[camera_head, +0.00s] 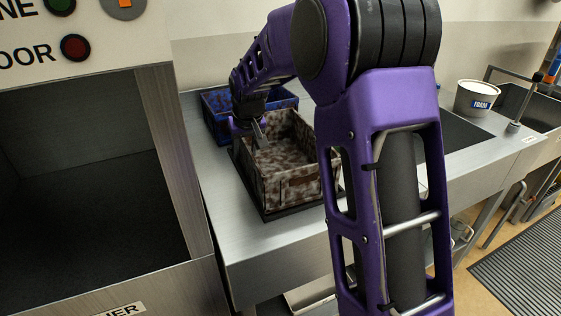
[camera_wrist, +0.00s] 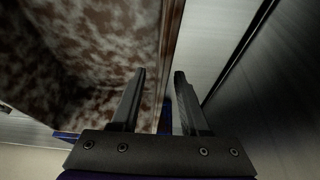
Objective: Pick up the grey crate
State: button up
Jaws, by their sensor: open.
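The grey crate (camera_head: 290,188), an open box mottled with brown patches, stands on a dark mat on the steel counter. My gripper (camera_head: 252,136) is at its left wall, near the far left corner, pointing down. In the wrist view the open jaws (camera_wrist: 160,73) straddle the crate's wall (camera_wrist: 168,60). One finger is on the inner side and the other on the outer side, with the wall's edge between them. A gap shows beside the wall, so the jaws are not closed on it. My arm hides part of the crate's right side in the head view.
A blue crate (camera_head: 213,124) stands just behind the grey one. The steel machine with a dark opening (camera_head: 85,175) is at left. Bare counter (camera_head: 275,243) lies in front. A white tub (camera_head: 475,98) and a sink (camera_head: 530,105) are at far right.

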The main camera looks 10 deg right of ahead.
jog(key=shift+x, duration=0.85)
jog(key=shift+c, duration=0.3)
grip_shut()
jog(key=shift+r, duration=0.1)
dwell(0.4)
